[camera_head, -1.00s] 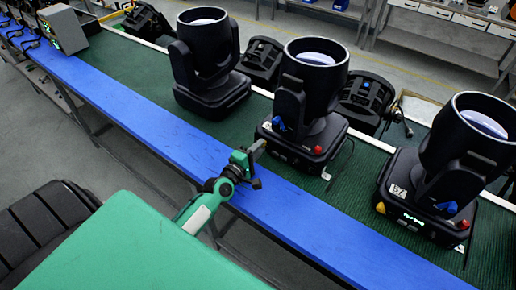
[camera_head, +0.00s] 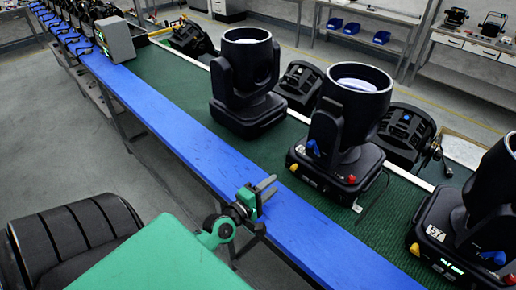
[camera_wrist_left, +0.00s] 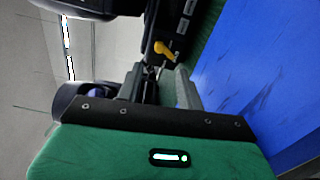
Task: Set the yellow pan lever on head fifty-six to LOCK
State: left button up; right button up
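The middle black moving head (camera_head: 337,135) stands on the green mat. The head right of it carries a label that looks like 57 (camera_head: 435,233); the middle head's number is not readable. A small yellow lever (camera_head: 293,167) sits at the middle head's left base corner, with a blue lever (camera_head: 313,148) above and a red knob (camera_head: 351,179) to the right. My left gripper (camera_head: 267,188) is open and empty over the blue strip, short of the yellow lever. In the left wrist view a yellow lever (camera_wrist_left: 164,48) shows beyond the fingers (camera_wrist_left: 166,82), not touching them. My right gripper is not in view.
Another black moving head (camera_head: 245,85) stands to the left on the green mat (camera_head: 170,95). The blue strip (camera_head: 200,150) along the bench's near edge is clear. Dark units (camera_head: 405,130) lie behind the heads. A grey box (camera_head: 115,40) stands at the far left.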

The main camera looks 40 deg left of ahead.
pick_arm(q)
jog(key=shift+s+a+b, duration=0.2)
jog(key=shift+s+b, duration=0.55)
jog(key=shift+s, duration=1.8)
